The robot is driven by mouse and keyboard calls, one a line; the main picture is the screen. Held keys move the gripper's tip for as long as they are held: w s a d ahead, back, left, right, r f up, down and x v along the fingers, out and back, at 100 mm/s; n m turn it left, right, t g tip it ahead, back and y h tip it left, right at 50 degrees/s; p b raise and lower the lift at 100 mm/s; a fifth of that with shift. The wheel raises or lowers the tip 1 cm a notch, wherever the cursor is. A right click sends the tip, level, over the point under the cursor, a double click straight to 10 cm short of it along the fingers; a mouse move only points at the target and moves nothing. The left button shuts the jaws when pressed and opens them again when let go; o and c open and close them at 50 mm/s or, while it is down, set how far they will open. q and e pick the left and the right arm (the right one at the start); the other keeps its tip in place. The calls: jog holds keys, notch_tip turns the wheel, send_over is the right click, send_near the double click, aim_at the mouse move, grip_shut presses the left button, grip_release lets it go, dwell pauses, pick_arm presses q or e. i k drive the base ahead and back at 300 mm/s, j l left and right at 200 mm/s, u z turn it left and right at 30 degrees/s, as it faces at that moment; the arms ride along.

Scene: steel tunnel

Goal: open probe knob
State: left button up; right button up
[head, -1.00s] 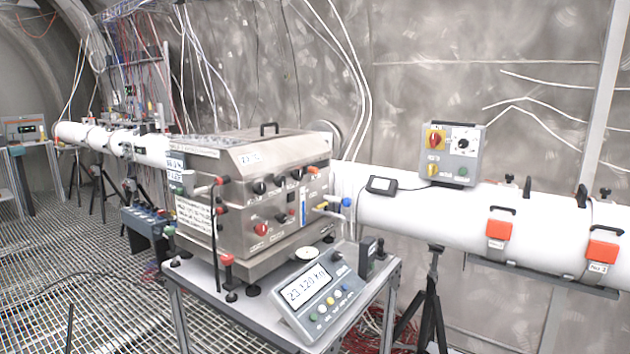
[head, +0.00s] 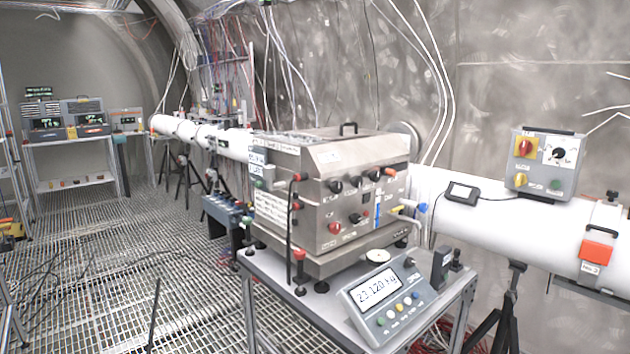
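No part is plainly marked as the probe knob at this size. A steel box (head: 330,245) on a small table carries several black knobs (head: 336,186) on its upper front face and a red knob (head: 335,228) lower down. A grey control box (head: 545,180) on the white pipe has a red knob on a yellow plate (head: 523,147) and a black knob on a white dial (head: 559,153). The small labels are too blurred to read. Neither gripper is in view.
The table (head: 310,312) also bears a scale with a display (head: 378,287). The white pipe (head: 455,222) runs along the wall on tripods (head: 505,310). A shelf with instruments (head: 80,140) stands at the far left. The grating floor (head: 110,270) on the left is largely open, with cables.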

aim_at(375, 176)
jog(key=i+l, duration=0.25)
jog(key=i, duration=0.2)
jog(key=i+l+z, duration=0.1)
jog(key=i, duration=0.4)
jog(key=l, duration=0.1)
